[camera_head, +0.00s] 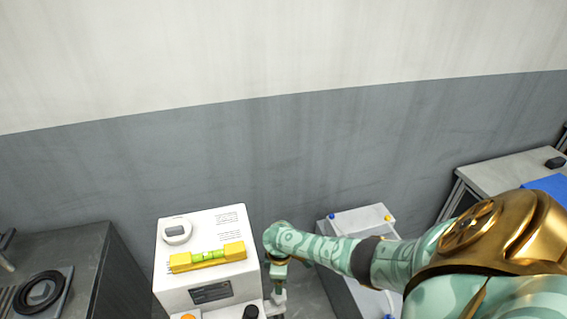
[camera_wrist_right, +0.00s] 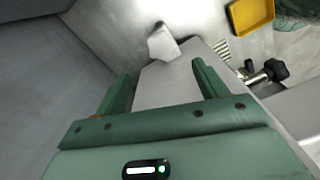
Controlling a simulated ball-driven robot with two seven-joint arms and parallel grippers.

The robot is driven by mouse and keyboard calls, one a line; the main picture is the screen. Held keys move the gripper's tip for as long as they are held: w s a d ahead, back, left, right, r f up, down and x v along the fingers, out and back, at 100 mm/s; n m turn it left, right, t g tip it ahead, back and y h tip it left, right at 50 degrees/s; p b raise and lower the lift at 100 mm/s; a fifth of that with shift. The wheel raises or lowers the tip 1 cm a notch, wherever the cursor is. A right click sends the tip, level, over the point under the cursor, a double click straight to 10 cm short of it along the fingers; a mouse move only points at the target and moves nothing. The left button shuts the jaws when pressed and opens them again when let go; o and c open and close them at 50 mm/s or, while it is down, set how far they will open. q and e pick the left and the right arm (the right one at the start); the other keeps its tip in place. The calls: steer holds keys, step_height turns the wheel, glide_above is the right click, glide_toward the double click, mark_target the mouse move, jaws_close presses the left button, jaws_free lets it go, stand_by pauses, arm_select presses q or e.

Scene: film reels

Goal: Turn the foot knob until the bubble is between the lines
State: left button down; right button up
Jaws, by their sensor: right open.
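A yellow spirit level (camera_head: 180,263) with a green vial (camera_head: 210,255) lies on top of a white machine (camera_head: 205,220). The bubble is too small to place against the lines. In the right wrist view a black lobed knob (camera_wrist_right: 275,70) on a metal stem is to the right of my right gripper (camera_wrist_right: 160,75), outside its jaws. I cannot tell for sure that it is the foot knob. My right gripper is open, with nothing gripped between its two green fingers. In the head view its arm reaches down just right of the machine. My left gripper is not in view.
A dark bench with a black reel (camera_head: 42,292) stands at the left. A grey cabinet (camera_head: 350,222) stands right of the machine, partly behind my arm, and a table (camera_head: 500,172) is farther right. A yellow tray (camera_wrist_right: 250,14) shows in the right wrist view.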

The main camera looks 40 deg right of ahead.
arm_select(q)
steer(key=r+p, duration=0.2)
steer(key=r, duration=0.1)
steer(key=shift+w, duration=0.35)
arm_select(e)
step_height(320, 180, up, 5)
steer(key=shift+f, duration=0.2)
steer(key=w+d+f+m+t, duration=0.1)
steer(key=w+d+m+t, duration=0.1)
steer(key=w+t, duration=0.15)
steer(key=s+a+f+m+h, duration=0.15)
steer(key=s+a+f, duration=0.25)
steer(key=s+f, duration=0.85)
steer(key=s+a+f+g, duration=0.1)
steer(key=s+a+f, duration=0.1)
steer(key=s, duration=0.8)
steer(key=s+a+f+y, duration=0.1)
steer(key=s+a, duration=0.2)
steer(key=s, duration=0.8)
steer(key=s+a+f+g, duration=0.1)
steer(key=s+a+f, duration=0.1)
steer(key=s, duration=0.8)
steer(key=shift+s+a+f+m+g, duration=0.2)
steer(key=shift+a+f+m+g, duration=0.2)
steer(key=shift+a, duration=0.4)
